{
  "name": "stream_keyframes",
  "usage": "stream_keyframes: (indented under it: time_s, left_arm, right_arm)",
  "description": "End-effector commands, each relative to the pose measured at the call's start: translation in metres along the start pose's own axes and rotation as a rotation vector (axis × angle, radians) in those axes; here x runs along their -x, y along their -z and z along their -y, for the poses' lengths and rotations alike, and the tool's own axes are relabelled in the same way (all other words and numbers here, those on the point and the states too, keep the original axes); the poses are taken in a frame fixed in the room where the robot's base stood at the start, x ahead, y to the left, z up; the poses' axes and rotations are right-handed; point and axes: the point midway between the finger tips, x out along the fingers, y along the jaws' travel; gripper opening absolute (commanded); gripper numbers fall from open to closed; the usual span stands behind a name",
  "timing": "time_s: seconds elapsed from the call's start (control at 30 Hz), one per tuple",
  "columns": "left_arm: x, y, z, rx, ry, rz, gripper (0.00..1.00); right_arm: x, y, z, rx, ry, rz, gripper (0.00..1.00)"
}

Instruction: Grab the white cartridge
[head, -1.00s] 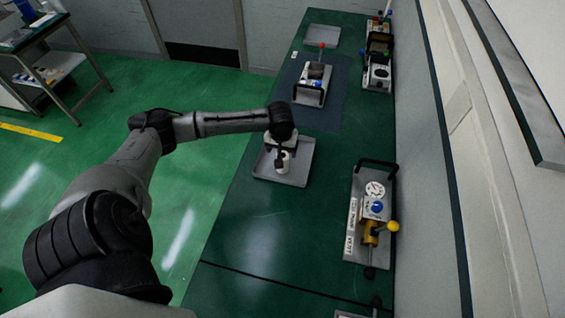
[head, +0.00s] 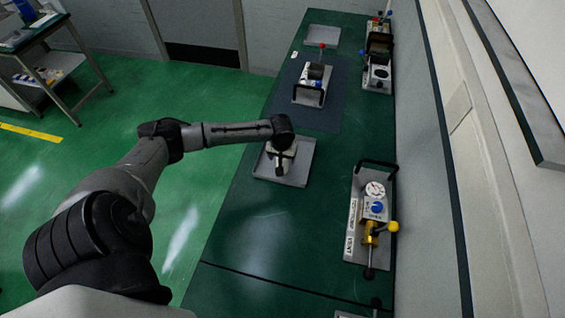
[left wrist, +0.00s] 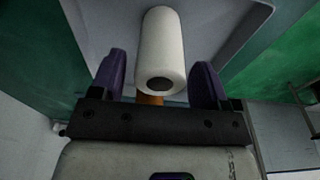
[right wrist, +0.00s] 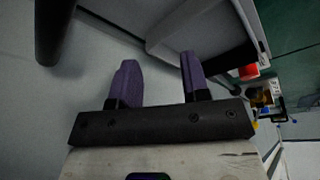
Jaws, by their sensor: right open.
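The white cartridge (left wrist: 160,55) shows in the left wrist view as a white cylinder with a dark hole in its near end. It is over the grey tray (left wrist: 222,30), which also shows in the head view (head: 299,149). My left gripper (left wrist: 158,80) is open, with one purple finger on each side of the cartridge's near end and a gap on both sides. In the head view my left gripper (head: 280,168) is above the tray and largely hides the cartridge. My right gripper (right wrist: 158,75) is open and empty, away from the tray.
A device with a yellow knob (head: 372,215) stands on the green bench (head: 250,235) at the right, near the wall. Another device (head: 311,85) sits on a dark mat farther back. An empty tray (head: 322,36) lies at the far end.

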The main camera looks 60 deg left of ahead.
Motion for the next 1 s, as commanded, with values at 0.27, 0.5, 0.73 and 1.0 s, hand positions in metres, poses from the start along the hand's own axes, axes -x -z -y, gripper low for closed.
stream_keyframes:
  time_s: [0.27,0.5,0.73,1.0]
  left_arm:
    - [0.000,0.000,0.000,0.000,0.000,0.000,0.42]
    - [0.000,0.000,0.000,0.000,0.000,0.000,0.23]
    - [0.002,0.000,0.000,0.000,0.000,-0.001,0.23]
    - [0.026,0.004,0.000,-0.001,-0.001,-0.003,0.23]
  right_arm:
    - [0.000,0.000,0.000,0.001,0.000,0.001,0.43]
    - [0.000,0.000,0.001,-0.003,0.003,0.000,0.43]
    - [0.000,0.001,0.003,-0.008,0.007,-0.001,0.43]
    - [0.001,0.001,0.003,-0.009,0.007,-0.001,0.43]
